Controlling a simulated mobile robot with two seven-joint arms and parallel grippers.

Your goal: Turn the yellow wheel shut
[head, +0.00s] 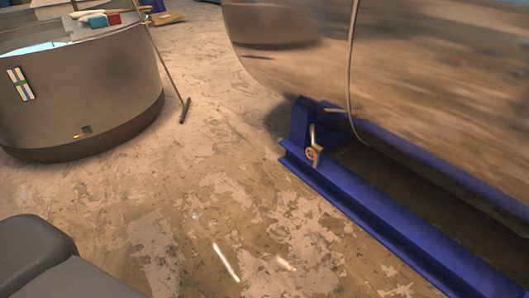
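Neither my left nor my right gripper is in view, and nothing is touching the wheel.
A large shiny metal vessel (400,75) rests above the blue frame (400,228), with a thin cable hanging down its side. A round metal tank (85,95) with items on top stands at the upper left; a thin rod leans beside it. The worn floor between is clear.

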